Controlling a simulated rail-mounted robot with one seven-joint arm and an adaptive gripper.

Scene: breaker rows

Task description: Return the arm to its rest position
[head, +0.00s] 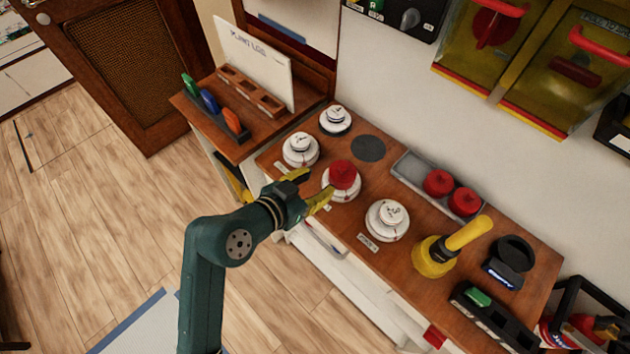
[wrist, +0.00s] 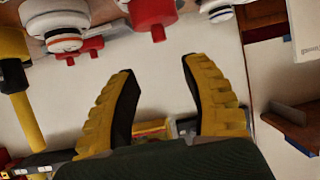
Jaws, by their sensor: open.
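My gripper (head: 308,190) has yellow fingers and stands at the front edge of the wooden counter (head: 325,230), beside a white round base with a red knob on top (head: 343,175). In the wrist view my gripper (wrist: 160,105) is open, with nothing between its fingers. My green arm rises from the bottom of the head view and bends toward the counter. In the wrist view the counter objects hang along the top edge, with a red one (wrist: 152,14) above the fingers.
White round units (head: 388,220) stand on the counter near my gripper. A grey tray (head: 412,168) holds two red knobs. A yellow tool (head: 440,252) stands to the right. A shelf with a white board (head: 255,65) is at the back left. The wooden floor (head: 90,215) at left is open.

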